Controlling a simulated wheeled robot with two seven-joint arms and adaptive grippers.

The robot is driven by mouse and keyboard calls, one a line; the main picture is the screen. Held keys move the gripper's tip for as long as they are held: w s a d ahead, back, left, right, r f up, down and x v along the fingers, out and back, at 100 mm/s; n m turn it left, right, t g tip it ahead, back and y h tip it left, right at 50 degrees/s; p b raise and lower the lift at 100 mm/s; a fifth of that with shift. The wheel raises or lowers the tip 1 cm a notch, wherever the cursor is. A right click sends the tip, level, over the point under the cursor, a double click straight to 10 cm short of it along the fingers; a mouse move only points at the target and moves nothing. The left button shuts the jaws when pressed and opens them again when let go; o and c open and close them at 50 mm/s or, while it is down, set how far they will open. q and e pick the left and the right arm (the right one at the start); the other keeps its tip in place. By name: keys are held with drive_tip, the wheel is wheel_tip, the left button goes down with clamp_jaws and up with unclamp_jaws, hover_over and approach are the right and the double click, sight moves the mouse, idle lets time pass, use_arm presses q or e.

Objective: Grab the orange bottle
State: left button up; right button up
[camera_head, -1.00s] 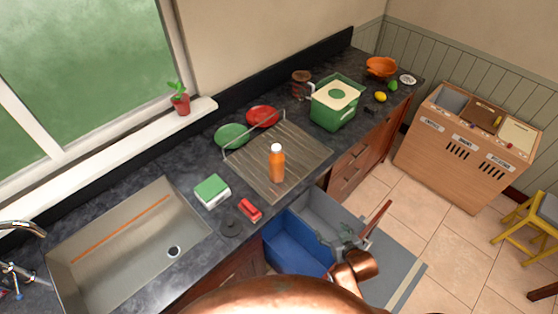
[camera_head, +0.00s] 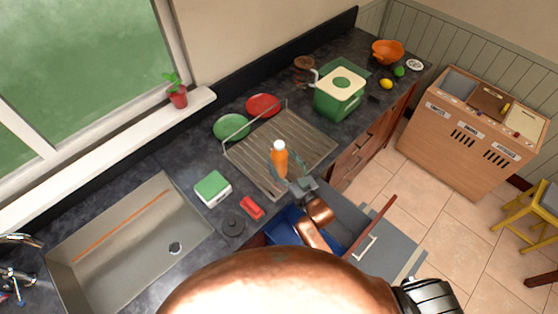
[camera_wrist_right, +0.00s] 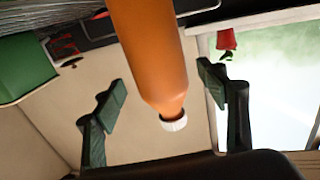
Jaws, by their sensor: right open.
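The orange bottle (camera_head: 280,163) with a white cap stands upright on the dish drainer, near its front edge. My right gripper (camera_head: 287,168) has come in from the front and is open, with its fingers on either side of the bottle. In the right wrist view the bottle (camera_wrist_right: 150,50) appears upside down between the two spread fingers (camera_wrist_right: 164,92). Gaps show on both sides, so the fingers do not appear to grip it. My left gripper is not in view.
The drainer (camera_head: 305,140) has a wire rim. Green (camera_head: 231,127) and red (camera_head: 263,105) plates are behind it. A sponge (camera_head: 212,188) and red item (camera_head: 252,208) lie left of my gripper. An open drawer (camera_head: 345,220) is below; a green container (camera_head: 340,95) stands right.

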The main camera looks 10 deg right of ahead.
drive_tip(key=x, duration=0.3)
drive_tip(key=shift+f, duration=0.1)
drive_tip(key=shift+s, duration=0.1)
drive_tip(key=c, duration=1.2)
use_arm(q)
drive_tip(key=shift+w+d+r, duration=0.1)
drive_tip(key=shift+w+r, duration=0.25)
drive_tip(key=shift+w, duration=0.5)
use_arm(e)
drive_tip(key=shift+c, duration=0.2)
